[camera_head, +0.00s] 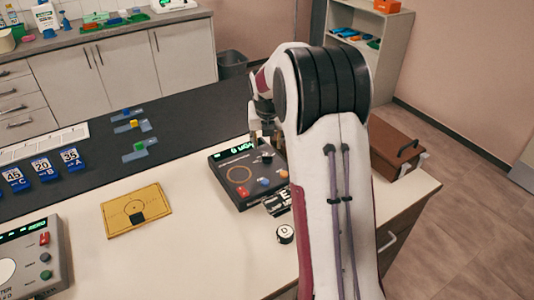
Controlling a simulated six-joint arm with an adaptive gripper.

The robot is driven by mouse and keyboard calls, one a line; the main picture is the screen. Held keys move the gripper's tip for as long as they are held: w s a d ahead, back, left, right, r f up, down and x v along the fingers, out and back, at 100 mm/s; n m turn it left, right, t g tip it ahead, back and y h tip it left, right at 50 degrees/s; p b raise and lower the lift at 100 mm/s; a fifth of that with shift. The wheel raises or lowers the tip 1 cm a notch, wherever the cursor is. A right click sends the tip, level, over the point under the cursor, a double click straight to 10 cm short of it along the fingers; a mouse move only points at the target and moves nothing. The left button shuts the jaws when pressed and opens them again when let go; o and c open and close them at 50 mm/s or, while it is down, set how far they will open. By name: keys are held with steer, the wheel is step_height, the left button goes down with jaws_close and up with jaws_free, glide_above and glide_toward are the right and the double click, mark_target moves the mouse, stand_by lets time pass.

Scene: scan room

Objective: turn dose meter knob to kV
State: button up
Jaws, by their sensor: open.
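The dose meter appears to be the dark box (228,187) on the pale bench top in the middle of the view. It has a lit green display (237,147), a ringed circle on its face, and red, orange and blue controls along its front edge. A dark knob (266,156) sits at its upper right. My gripper (266,136) is open, points down and is just above and behind this knob. My arm covers part of the gripper and the right side of the box. I cannot read the knob's setting or a kV mark.
A second, grey meter (40,262) stands at the lower left. A yellow plate (136,209) lies between the meters. A round piece marked D (285,234) and a dark label lie near my arm. A brown box (397,147) stands at the right. Blue tags (43,168) lie left.

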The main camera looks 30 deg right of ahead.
mark_target(267, 156)
steer(key=shift+f, duration=0.1)
steer(key=shift+x, duration=3.8)
steer(key=c, duration=1.1)
